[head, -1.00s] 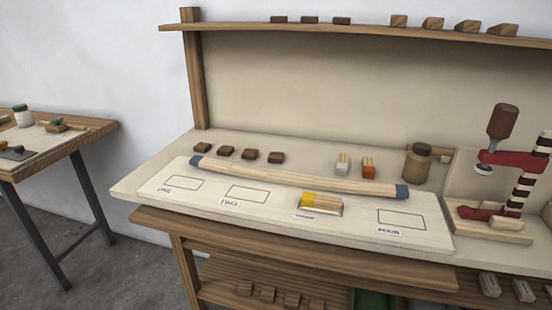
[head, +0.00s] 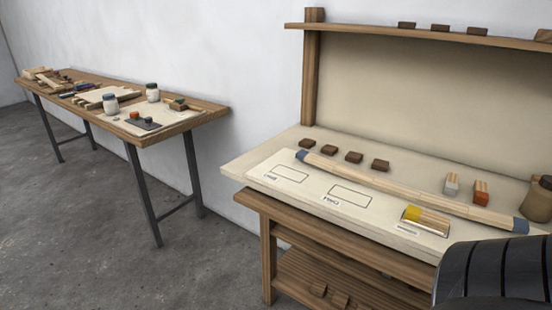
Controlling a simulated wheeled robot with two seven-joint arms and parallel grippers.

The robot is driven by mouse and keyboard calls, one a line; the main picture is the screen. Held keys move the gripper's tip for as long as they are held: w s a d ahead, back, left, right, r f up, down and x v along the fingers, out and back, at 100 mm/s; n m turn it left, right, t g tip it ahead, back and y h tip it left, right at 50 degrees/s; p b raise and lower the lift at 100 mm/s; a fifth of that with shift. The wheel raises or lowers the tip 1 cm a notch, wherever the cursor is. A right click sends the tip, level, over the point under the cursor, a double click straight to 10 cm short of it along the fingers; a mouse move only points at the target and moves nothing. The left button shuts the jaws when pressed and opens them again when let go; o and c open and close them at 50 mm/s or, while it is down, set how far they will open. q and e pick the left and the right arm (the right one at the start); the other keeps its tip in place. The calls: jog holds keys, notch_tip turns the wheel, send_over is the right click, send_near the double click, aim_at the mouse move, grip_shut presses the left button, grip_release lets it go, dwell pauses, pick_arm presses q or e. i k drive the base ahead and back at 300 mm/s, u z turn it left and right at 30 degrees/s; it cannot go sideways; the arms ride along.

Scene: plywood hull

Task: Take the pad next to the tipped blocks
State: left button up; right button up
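Two small tipped blocks stand on the workbench behind the long wooden bar: a grey-tipped block (head: 452,184) and an orange-tipped block (head: 481,192). To their left, a row of several small dark brown pads (head: 354,157) lies on the bench; the nearest one to the tipped blocks is the right end pad (head: 380,165). A yellow-ended wooden block (head: 426,220) lies on the white board in front of the bar. I cannot tell from the picture alone which piece the task calls the pad. Neither gripper is in view.
The long bar (head: 410,190) with blue-grey ends lies across the white board (head: 290,192). A brown jar (head: 538,202) stands at right. A second table (head: 185,124) at left holds jars, a dark grey plate (head: 145,124) and tools. Floor between is clear. My dark ribbed arm part fills the lower right corner.

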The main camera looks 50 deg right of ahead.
aim_at(378, 164)
jog(key=u, duration=0.6)
jog(key=i, duration=1.7)
jog(key=z, duration=3.05)
